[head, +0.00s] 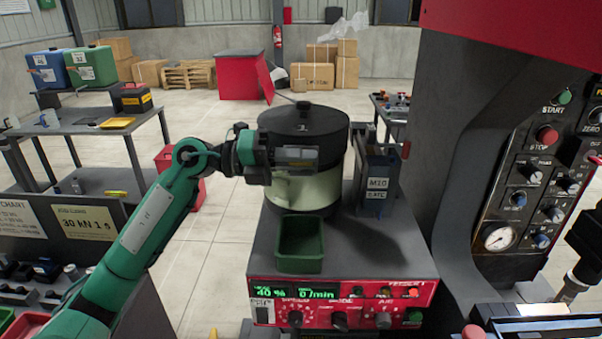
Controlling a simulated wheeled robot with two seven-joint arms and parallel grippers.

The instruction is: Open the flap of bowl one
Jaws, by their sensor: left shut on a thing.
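The bowl feeder has a round bowl with a dark lid (290,118) and a black knob on top, above a pale cream band (310,188). The lid looks closed. My left gripper (316,158) is at the front of the bowl, just below the lid's rim, with the arm coming in from the left. It is shut on the flap, but the gripper itself hides the held part and the fingertip contact.
A green bin (300,245) stands in front of the bowl, above the red control panel (340,303). A grey box labelled M10 (377,185) stands close at the bowl's right. A large dark machine (465,150) blocks the right side.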

